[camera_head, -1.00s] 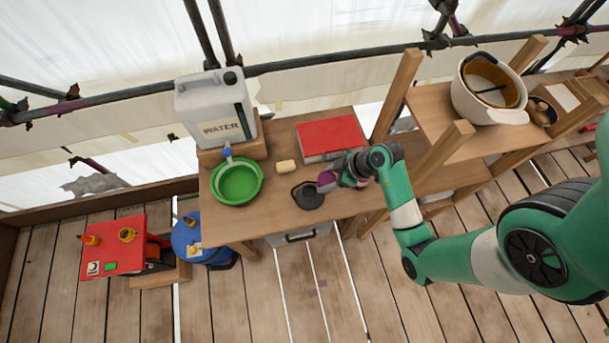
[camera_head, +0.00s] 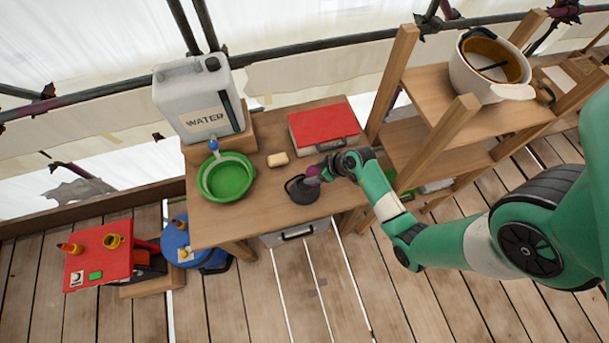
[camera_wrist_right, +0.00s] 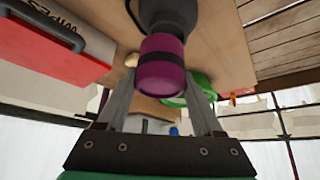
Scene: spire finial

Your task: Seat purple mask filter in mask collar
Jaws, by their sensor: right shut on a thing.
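The purple mask filter (camera_head: 313,171) is in my right gripper (camera_head: 325,170), which is shut on it. In the right wrist view, the filter (camera_wrist_right: 162,78) is a purple cylinder with a dark band, between the fingers of the gripper (camera_wrist_right: 162,88). The dark mask (camera_head: 301,192) lies on the table, and the filter is at its upper right edge. In the wrist view, the filter's far end meets the dark round part of the mask (camera_wrist_right: 168,14); I cannot tell whether it is inside the collar or only against it. My left gripper is out of view.
A red case (camera_head: 322,127) lies behind the gripper. A soap bar (camera_head: 278,159), a green basin (camera_head: 228,178) and a water canister (camera_head: 199,98) are to the left. A wooden shelf with a white helmet (camera_head: 488,70) stands right. The table front left is clear.

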